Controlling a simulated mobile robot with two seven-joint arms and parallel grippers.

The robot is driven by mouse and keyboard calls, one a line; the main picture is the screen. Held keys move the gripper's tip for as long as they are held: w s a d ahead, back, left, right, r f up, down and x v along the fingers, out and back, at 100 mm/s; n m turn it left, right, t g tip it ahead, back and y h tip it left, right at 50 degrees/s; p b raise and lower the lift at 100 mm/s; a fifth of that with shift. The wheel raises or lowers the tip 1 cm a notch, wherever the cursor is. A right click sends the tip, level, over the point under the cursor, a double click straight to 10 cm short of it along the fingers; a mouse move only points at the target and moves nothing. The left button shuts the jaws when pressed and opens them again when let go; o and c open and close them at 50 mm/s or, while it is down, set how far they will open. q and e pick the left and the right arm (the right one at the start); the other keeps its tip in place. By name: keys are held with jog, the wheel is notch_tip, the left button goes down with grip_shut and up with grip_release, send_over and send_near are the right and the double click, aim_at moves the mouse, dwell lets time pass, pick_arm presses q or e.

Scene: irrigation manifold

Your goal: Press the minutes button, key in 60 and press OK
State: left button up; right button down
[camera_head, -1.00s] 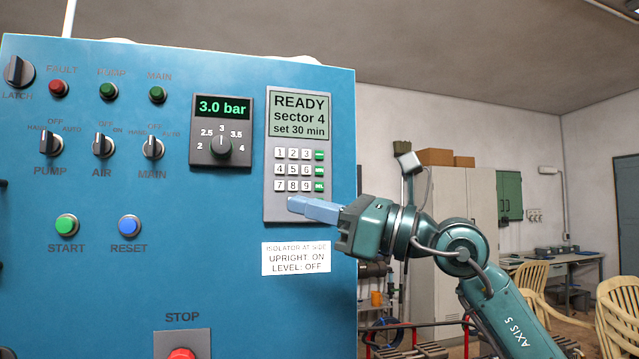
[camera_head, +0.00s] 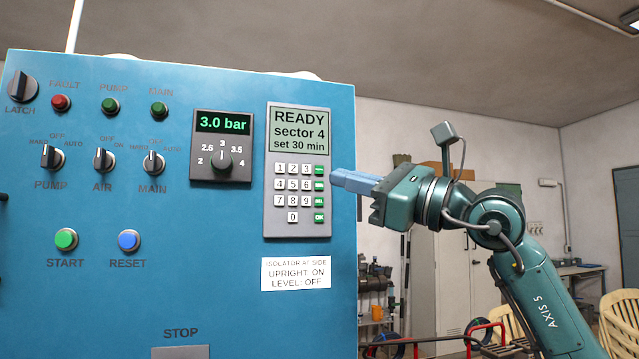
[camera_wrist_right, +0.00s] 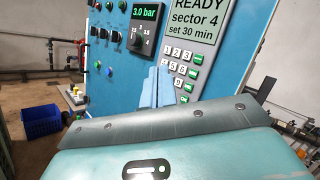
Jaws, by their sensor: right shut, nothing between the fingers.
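The keypad panel (camera_head: 269,220) is on the blue cabinet's right part, with white digit keys (camera_head: 292,184) and a column of green keys (camera_head: 319,185) at their right. The lowest green key reads OK (camera_head: 319,217); the other green labels are too small to read surely. The display (camera_head: 299,130) reads READY, sector 4, set 30 min. My right gripper (camera_head: 334,177) is shut and empty, its blue fingertips just right of the green keys, apparently apart from the panel. In the right wrist view its fingers (camera_wrist_right: 157,85) cover part of the keypad. My left gripper is not in view.
The pressure dial (camera_head: 222,162), showing 3.0 bar, is left of the keypad. Switches, lamps and the START (camera_head: 66,239) and RESET (camera_head: 129,241) buttons are farther left. A white label (camera_head: 295,273) is below the keypad. The space right of the cabinet around my arm looks free.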

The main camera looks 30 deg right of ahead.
aim_at(319, 186)
pick_arm(q)
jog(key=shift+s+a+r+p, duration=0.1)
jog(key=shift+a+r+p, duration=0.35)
jog(key=shift+p, duration=0.8)
pick_arm(e)
jog(key=w+d, duration=0.1)
jog(key=w, duration=0.5)
jog(key=shift+w+d, duration=0.3)
jog(key=shift+w, duration=0.05)
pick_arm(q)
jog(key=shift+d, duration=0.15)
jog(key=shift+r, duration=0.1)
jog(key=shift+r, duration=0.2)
pick_arm(e)
jog(key=shift+w+d, duration=0.1)
jog(key=shift+w, duration=0.3)
